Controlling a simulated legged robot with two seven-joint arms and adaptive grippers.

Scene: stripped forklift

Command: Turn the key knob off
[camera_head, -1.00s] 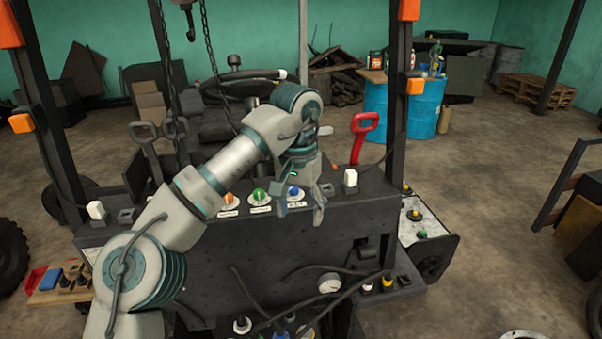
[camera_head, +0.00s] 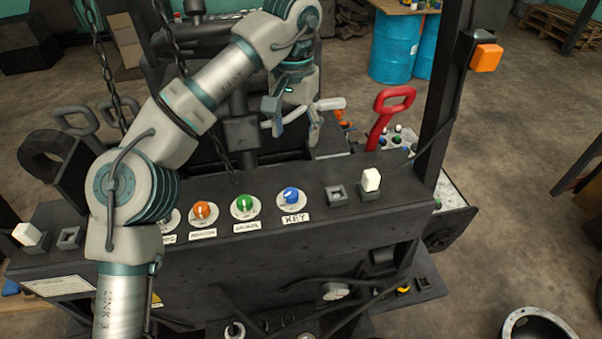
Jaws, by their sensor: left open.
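The key knob (camera_head: 291,195) is blue on a round white plate, with a label reading KEY (camera_head: 295,218) below it. It sits on the top of the dark panel (camera_head: 250,245), right of the green knob. My left gripper (camera_head: 293,132) is above and behind the key knob in the picture, fingers apart and pointing down, with nothing between them that I can make out. It is apart from the knob. My right gripper does not show.
A green knob (camera_head: 245,203) and an orange knob (camera_head: 203,210) stand left of the key knob. A white switch (camera_head: 371,179) and a red handle (camera_head: 388,112) are to its right. A hanging chain (camera_head: 180,50) and a dark post (camera_head: 447,90) flank the panel.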

